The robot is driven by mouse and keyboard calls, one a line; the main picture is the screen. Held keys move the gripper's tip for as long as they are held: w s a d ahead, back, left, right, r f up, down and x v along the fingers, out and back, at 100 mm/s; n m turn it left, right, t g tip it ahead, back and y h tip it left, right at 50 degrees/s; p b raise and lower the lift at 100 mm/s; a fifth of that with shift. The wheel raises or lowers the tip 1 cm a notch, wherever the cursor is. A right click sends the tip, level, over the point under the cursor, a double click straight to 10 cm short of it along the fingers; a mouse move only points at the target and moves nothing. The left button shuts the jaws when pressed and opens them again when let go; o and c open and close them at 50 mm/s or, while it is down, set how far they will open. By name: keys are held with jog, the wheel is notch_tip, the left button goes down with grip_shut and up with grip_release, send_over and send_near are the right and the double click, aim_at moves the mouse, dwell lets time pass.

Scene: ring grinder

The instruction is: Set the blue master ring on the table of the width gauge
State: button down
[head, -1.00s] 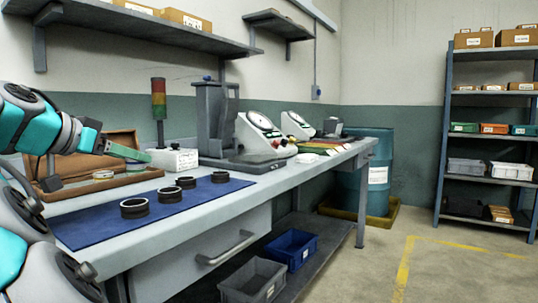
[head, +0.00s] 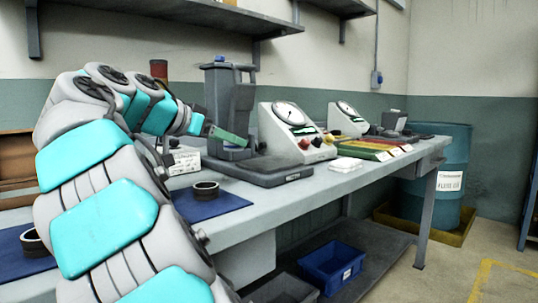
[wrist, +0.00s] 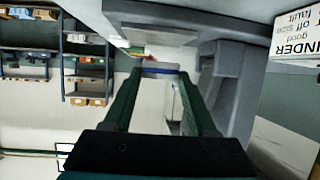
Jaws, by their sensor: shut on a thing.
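My gripper (head: 240,143) is in front of the tall grey column of a gauge stand (head: 218,90) in the head view. In the wrist view its two green fingers (wrist: 162,75) are shut on a pale ring with a blue band (wrist: 160,70), seen edge-on at the fingertips; this looks like the blue master ring. The ring cannot be made out in the head view. The stand's dark base plate (head: 262,171) lies below the gripper, with a white dial unit (head: 293,130) beside it. A second dial unit (head: 346,119) stands further right. No readable label tells which is the width gauge.
A dark ring (head: 206,190) stands on the blue mat (head: 222,204), with another (head: 34,241) at the left. A white labelled box (head: 184,161) is close behind my wrist. Coloured strips (head: 375,148) lie further along the bench. Blue and grey bins sit on the lower shelf.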

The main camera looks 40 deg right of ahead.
send_over(264, 163)
jog(key=shift+f+p, duration=0.4)
jog(key=shift+f, duration=1.85)
jog(key=shift+f, duration=0.15)
jog(key=shift+c, duration=1)
grip_release()
jog(key=shift+r, duration=0.25)
jog(key=v, duration=1.2)
jog(key=shift+f+b, duration=0.15)
jog(key=shift+b, duration=0.2)
